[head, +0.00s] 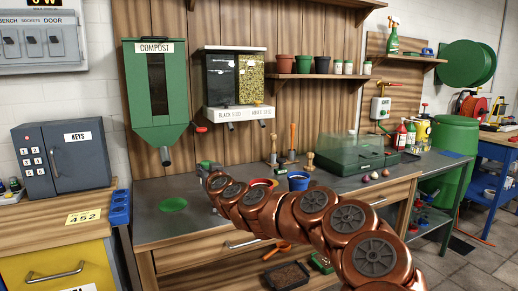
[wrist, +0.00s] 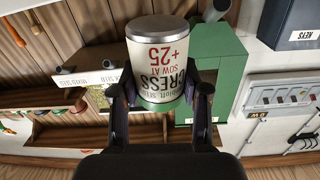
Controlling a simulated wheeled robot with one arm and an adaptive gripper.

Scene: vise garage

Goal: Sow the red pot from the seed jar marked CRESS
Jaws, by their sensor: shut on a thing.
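My gripper (wrist: 160,95) is shut on the seed jar (wrist: 158,62) marked CRESS. The wrist picture is upside down, as is the jar's lettering, which also reads "SOW AT +25"; a grey metal end faces the top of that picture. In the head view my gripper (head: 208,174) is above the left part of the bench, mostly hidden by my arm, and the jar cannot be made out clearly. A red pot (head: 264,182) with yellow at its rim shows behind my arm, right of my gripper, partly hidden. A blue pot (head: 298,181) stands to its right.
The bench (head: 160,224) has a green disc (head: 173,204) at left. A green compost hopper (head: 155,90) and a two-part soil dispenser (head: 235,80) hang behind. The shelf (head: 318,76) holds pots and small jars. A clear-lidded propagator (head: 350,150) stands right.

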